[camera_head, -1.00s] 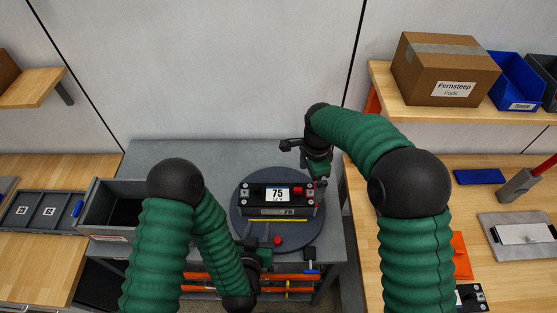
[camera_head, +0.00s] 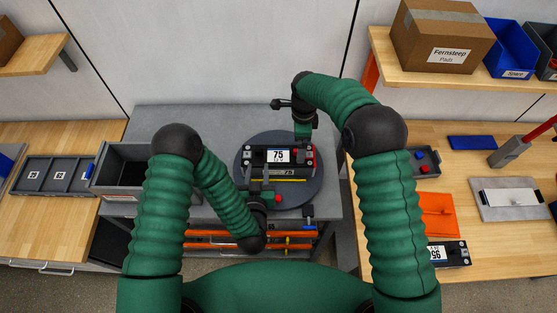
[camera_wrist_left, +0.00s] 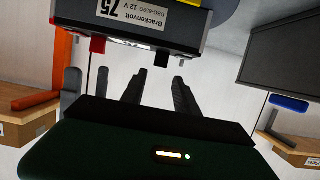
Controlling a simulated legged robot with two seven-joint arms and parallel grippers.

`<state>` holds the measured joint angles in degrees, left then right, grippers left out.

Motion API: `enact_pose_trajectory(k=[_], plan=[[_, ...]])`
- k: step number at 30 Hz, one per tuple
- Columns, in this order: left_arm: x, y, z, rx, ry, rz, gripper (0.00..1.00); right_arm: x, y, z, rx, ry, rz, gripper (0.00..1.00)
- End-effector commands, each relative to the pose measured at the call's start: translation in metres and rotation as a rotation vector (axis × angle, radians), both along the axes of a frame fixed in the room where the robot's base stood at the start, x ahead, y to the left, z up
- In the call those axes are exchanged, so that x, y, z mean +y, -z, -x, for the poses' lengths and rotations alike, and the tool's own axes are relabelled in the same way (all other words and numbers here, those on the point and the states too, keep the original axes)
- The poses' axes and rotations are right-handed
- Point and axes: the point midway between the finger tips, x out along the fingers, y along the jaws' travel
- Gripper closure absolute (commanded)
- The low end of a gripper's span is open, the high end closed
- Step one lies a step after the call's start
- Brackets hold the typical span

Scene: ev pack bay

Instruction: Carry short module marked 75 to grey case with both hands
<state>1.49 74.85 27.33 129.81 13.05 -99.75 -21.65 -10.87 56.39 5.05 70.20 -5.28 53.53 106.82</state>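The short module marked 75 (camera_head: 278,156) is a black block with red and grey corner parts and a white label. It lies on a round dark turntable (camera_head: 312,188). In the left wrist view its labelled face (camera_wrist_left: 150,22) is just ahead of my left gripper (camera_wrist_left: 155,84), whose two fingers are apart with nothing between them. In the head view my left gripper (camera_head: 261,188) is at the module's near side. My right gripper (camera_head: 304,138) is at the module's right end; its fingertips are hidden. The open grey case (camera_head: 118,194) stands left of the turntable and looks empty.
A grey tray (camera_head: 50,190) lies left of the case. A shelf with a cardboard box (camera_head: 440,38) is above.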

Motion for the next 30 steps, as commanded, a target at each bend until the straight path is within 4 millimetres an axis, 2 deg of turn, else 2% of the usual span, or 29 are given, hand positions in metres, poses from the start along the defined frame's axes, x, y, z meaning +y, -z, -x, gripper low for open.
enact_pose_trajectory(k=[6, 13, 18, 26, 30], plan=[[0.001, 0.013, -0.043, -0.001, -0.002, -0.001, 0.64, -0.001, 0.046, 0.000, 0.004, 0.000, 0.000, 0.00], [0.001, 0.025, -0.080, -0.001, -0.001, 0.000, 0.64, 0.000, 0.084, 0.000, 0.001, 0.000, 0.000, 0.00], [0.000, 0.028, -0.092, 0.000, 0.000, 0.000, 0.64, 0.000, 0.096, 0.001, 0.000, 0.000, 0.000, 0.00], [0.000, 0.029, -0.093, 0.000, 0.000, -0.001, 0.64, 0.000, 0.098, 0.000, 0.000, 0.000, 0.000, 0.00], [0.000, 0.029, -0.093, 0.000, 0.000, 0.000, 0.79, 0.000, 0.098, 0.000, 0.000, 0.000, 0.000, 0.16]])
